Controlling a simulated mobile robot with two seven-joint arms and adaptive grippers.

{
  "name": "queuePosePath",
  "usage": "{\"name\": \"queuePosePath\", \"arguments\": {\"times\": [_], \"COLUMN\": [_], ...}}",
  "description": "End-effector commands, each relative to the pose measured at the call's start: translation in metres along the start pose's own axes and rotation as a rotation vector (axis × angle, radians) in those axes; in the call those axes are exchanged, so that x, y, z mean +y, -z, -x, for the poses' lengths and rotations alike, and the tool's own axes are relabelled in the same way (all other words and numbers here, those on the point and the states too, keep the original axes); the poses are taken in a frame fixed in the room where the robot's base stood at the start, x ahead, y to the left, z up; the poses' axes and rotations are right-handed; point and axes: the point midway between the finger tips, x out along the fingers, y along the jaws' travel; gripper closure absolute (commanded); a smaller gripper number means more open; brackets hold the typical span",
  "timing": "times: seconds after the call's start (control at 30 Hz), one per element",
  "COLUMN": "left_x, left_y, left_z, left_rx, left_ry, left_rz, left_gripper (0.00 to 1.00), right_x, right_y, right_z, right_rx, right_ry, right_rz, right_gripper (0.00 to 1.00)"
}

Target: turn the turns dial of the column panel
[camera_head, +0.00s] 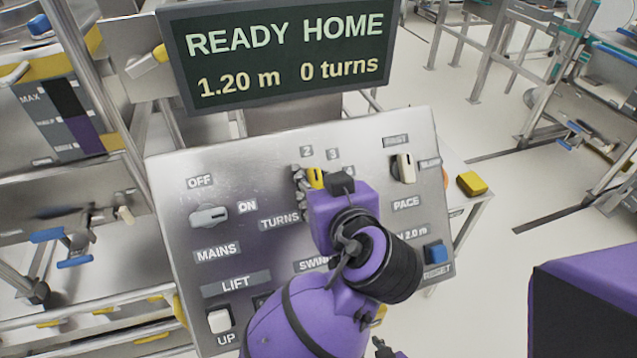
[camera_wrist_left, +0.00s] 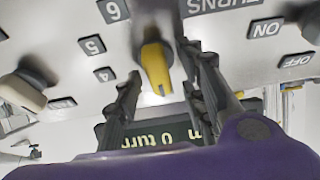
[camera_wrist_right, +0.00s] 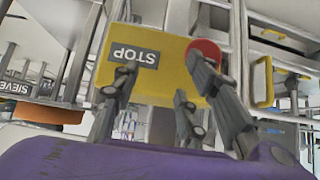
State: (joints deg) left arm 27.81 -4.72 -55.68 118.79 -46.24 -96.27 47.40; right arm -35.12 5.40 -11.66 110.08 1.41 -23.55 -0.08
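The turns dial (camera_head: 317,177) has a yellow pointer and sits beside the TURNS label in the upper middle of the sloped column panel (camera_head: 255,160). My left gripper (camera_head: 312,184) is at the dial and partly hides it and its number labels. In the left wrist view the yellow dial (camera_wrist_left: 155,68) stands between the two spread fingers, with a visible gap on at least one side; contact cannot be told. The display (camera_head: 285,50) above reads READY HOME, 1.20 m, 0 turns. My right gripper (camera_wrist_right: 160,72) is open and empty, facing a yellow STOP box (camera_wrist_right: 170,65) with a red button.
The panel also carries a mains switch (camera_head: 209,216) at the left, a pace knob (camera_head: 403,168) at the right, a blue reset button (camera_head: 435,252) and a white UP button (camera_head: 219,320). Metal racks stand at the left. Open floor (camera_head: 480,240) lies to the right.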

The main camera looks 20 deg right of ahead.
Motion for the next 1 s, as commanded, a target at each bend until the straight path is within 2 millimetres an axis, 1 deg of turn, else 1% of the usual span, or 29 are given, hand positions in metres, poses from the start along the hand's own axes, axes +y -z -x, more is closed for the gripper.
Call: {"name": "queuePosePath", "arguments": {"times": [0.13,0.17,0.4,0.43,0.73,1.0], "left_x": [0.0,0.0,0.0007,0.0008,0.0016,0.0022], "left_y": [-0.0004,-0.0004,-0.0004,-0.0004,-0.0004,-0.0009], "left_z": [-0.0001,-0.0001,0.0003,0.0003,0.0005,0.0006], "left_rx": [-0.001,-0.001,0.0,0.0,0.0,-0.001], "left_ry": [0.0,0.0,-0.002,-0.002,-0.008,-0.033], "left_rz": [0.0,0.0,-0.001,-0.001,-0.012,-0.085], "left_gripper": [0.62,0.65,0.97,1.0,1.0,1.0], "right_x": [0.0007,0.0008,0.0015,0.0015,0.0013,0.0009], "right_y": [-0.0023,-0.0026,-0.0049,-0.0052,-0.0058,-0.0059], "right_z": [0.0006,0.0007,0.0012,0.0013,0.0014,0.0014], "right_rx": [-0.004,-0.005,-0.009,-0.009,-0.01,-0.01], "right_ry": [-0.001,-0.001,-0.001,-0.001,-0.001,-0.001], "right_rz": [0.001,0.001,0.002,0.002,0.002,0.002], "right_gripper": [0.6,0.6,0.6,0.6,0.6,0.6]}}
